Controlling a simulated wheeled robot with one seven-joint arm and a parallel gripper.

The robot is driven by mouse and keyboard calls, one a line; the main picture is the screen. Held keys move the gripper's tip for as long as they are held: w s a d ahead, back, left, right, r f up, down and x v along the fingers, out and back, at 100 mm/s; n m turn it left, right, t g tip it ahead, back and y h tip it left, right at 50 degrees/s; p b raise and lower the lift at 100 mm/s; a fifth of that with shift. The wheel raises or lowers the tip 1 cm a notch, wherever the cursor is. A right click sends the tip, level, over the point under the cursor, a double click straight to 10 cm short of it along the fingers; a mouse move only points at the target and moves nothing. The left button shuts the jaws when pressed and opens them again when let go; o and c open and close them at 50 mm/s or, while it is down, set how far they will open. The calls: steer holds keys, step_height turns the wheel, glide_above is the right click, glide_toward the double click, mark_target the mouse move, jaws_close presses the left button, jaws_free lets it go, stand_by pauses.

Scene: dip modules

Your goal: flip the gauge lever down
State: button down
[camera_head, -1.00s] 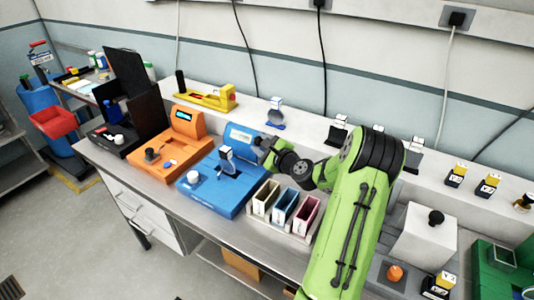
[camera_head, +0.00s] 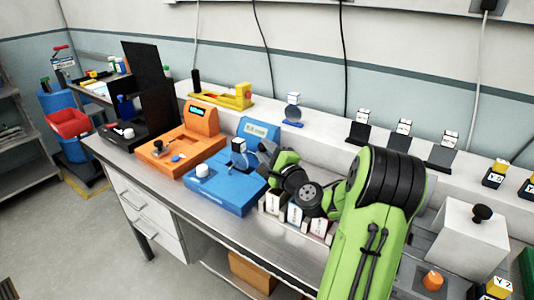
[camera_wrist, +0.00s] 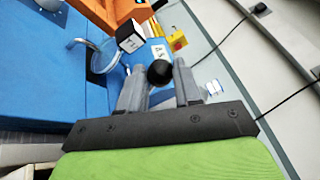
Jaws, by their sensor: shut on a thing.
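The blue gauge (camera_head: 222,195) stands on the bench, with a lit display (camera_head: 257,130) on its raised back; its blue body also fills the left of the wrist view (camera_wrist: 45,85). A cube with a black top and white sides (camera_head: 238,146) sits at a clear round piece on the gauge; it also shows in the wrist view (camera_wrist: 129,36). My gripper (camera_head: 268,156) is at the gauge's right side, below the display. In the wrist view my gripper (camera_wrist: 158,76) is shut on the lever's round black knob (camera_wrist: 160,72). The lever's shaft is hidden.
An orange device (camera_head: 175,160) stands left of the gauge. Small bins (camera_head: 295,214) stand close on the right, partly under my arm. The bench front strip is clear.

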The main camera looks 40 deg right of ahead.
steer(key=shift+s+d+f, duration=0.15)
steer(key=shift+f, duration=0.4)
steer(key=c, duration=1.2)
jaws_free()
steer(key=shift+c, duration=0.2)
steer(key=o, duration=0.5)
steer(key=shift+d, duration=0.2)
steer(key=shift+c, duration=0.2)
steer(key=shift+o, duration=0.8)
steer(key=shift+a+r, duration=0.15)
